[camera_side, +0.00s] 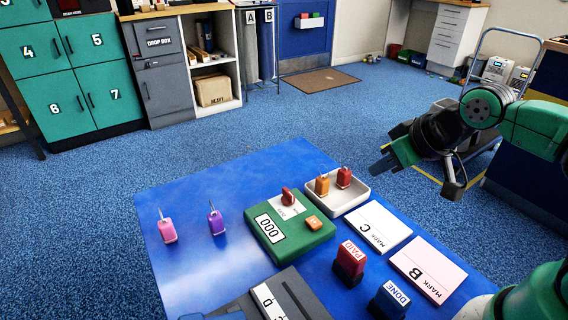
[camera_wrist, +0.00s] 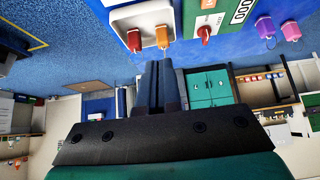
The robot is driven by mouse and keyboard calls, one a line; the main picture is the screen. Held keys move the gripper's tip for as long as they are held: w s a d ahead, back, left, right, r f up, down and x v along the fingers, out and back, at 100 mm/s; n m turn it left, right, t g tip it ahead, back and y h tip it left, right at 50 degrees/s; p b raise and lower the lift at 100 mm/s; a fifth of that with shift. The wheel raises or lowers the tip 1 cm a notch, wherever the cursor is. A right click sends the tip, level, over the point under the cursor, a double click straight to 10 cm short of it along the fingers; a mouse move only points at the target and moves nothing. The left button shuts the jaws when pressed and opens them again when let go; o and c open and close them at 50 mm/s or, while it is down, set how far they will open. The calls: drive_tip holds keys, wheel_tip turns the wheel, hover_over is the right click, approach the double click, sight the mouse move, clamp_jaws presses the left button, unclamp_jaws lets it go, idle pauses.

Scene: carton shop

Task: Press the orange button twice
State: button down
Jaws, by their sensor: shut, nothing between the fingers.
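The box also has a white counter plate (camera_side: 270,229) reading 000 and a red knob (camera_side: 287,197) on a white label. In the wrist view the green box (camera_wrist: 222,17) is cut off by the top edge, with the button (camera_wrist: 208,3) right at that edge. My gripper (camera_side: 377,167) is shut and empty, held in the air beyond the white tray, apart from the button. Its shut fingers (camera_wrist: 158,85) also show in the wrist view.
A white tray (camera_side: 349,201) beside the box holds an orange tag (camera_side: 322,186) and a red tag (camera_side: 344,178). Cards C (camera_side: 375,229) and B (camera_side: 428,270) and stamps PAID (camera_side: 349,262) and DONE (camera_side: 390,299) lie right. Pink (camera_side: 168,231) and purple (camera_side: 216,223) tags stand left.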

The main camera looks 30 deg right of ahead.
idle(0.4)
drive_tip(key=n+y, duration=0.1)
drive_tip(key=n, duration=1)
hover_over(316, 221)
drive_tip(key=shift+r, duration=0.1)
drive_tip(key=shift+f, duration=4.4)
drive_tip(key=shift+f, duration=0.15)
drive_tip(key=shift+f, duration=0.3)
drive_tip(key=shift+r, duration=0.1)
